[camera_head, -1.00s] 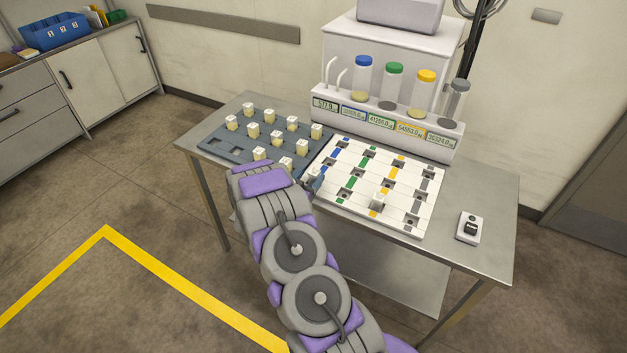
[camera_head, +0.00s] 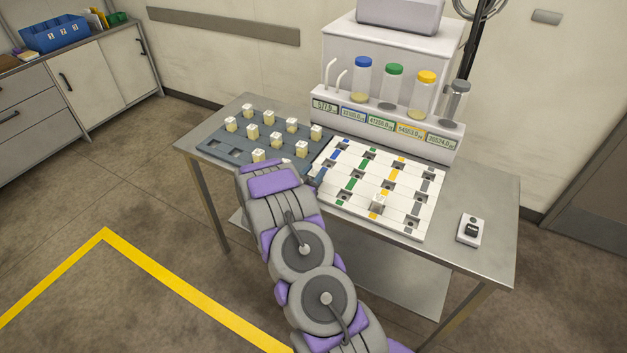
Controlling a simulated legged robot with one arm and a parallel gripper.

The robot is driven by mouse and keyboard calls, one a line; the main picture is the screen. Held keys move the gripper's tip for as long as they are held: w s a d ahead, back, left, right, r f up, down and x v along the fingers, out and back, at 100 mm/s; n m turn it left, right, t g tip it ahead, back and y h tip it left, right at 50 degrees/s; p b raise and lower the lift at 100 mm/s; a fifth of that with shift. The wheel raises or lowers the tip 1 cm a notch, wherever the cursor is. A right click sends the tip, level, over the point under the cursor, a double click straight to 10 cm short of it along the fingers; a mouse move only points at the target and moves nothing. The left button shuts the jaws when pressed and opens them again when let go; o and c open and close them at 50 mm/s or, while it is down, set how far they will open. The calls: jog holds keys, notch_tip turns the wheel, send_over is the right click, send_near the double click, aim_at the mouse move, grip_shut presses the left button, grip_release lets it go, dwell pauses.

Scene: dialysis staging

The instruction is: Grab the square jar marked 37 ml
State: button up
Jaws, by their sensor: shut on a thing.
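Several small square jars with pale caps stand in a blue-grey tray (camera_head: 212,150) on the left of the table. One is a jar (camera_head: 258,156) near the tray's front, another a jar (camera_head: 316,131) at its back right corner. Their markings are too small to read, so I cannot tell which is 37 ml. My gripper (camera_head: 317,174) is at the tray's front right, by the white board's left edge. My own arm covers most of it. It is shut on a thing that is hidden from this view.
A white board (camera_head: 428,190) with blue, green, yellow and grey strips and square holes lies right of the tray; a pale jar (camera_head: 379,200) stands on it. Behind is a dispenser (camera_head: 390,125) with coloured-cap bottles and displays. A small device (camera_head: 469,229) lies on the table's right.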

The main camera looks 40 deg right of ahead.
jog(key=shift+c, duration=1.2)
